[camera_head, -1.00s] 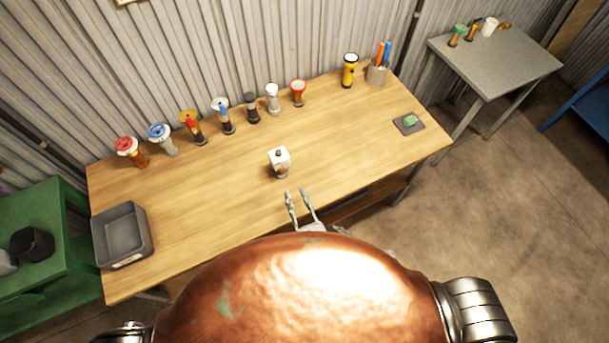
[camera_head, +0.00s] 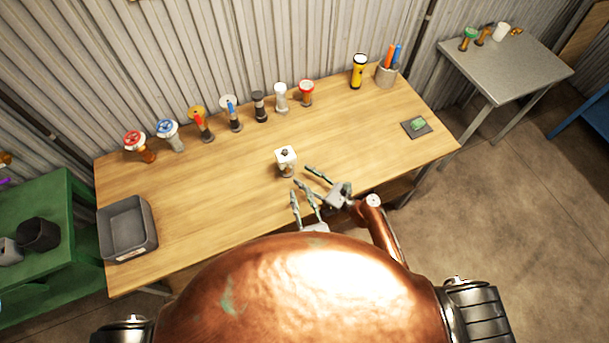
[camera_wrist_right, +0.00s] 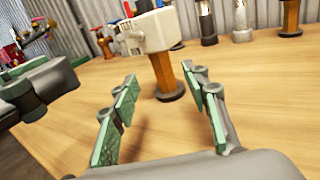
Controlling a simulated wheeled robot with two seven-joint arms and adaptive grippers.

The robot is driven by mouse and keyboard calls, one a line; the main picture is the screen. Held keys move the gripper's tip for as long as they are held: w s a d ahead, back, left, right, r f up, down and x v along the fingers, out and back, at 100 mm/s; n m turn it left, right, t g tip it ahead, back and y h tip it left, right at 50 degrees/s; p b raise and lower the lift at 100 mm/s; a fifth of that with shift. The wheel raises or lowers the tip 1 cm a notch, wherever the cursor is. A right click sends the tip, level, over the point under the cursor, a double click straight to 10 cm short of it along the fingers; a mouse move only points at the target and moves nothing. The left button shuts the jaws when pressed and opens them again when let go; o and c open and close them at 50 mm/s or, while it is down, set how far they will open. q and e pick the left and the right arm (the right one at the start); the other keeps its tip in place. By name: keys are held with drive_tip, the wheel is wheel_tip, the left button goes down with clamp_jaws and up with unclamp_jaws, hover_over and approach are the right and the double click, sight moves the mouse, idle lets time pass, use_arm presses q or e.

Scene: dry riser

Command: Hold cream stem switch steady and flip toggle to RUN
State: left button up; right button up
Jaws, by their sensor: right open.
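The cream stem switch (camera_head: 286,158) stands upright near the middle of the wooden bench. It has a cream box head with a dark top detail. In the right wrist view the switch (camera_wrist_right: 167,75) shows its orange-brown stem and dark round foot. My right gripper (camera_head: 303,175) is open just right of the switch, its fingers pointing towards it. In its wrist view the stem appears between and beyond the fingertips, untouched. My left gripper (camera_head: 302,193) looks open and empty, in front of the switch and close beside the right gripper. The toggle's position is too small to read.
Several valves and stem fittings (camera_head: 200,123) line the back of the bench (camera_head: 215,190). A yellow torch (camera_head: 358,71), a pen cup (camera_head: 386,76) and a dark pad with a green item (camera_head: 416,127) are right. A grey tray (camera_head: 127,228) is at the left. The bench around the switch is clear.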

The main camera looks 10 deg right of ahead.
sight(289, 172)
drive_tip(key=shift+x, duration=4.15)
drive_tip(key=shift+w, duration=0.1)
drive_tip(key=shift+c, duration=0.6)
drive_tip(key=shift+d, duration=0.1)
clamp_jaws()
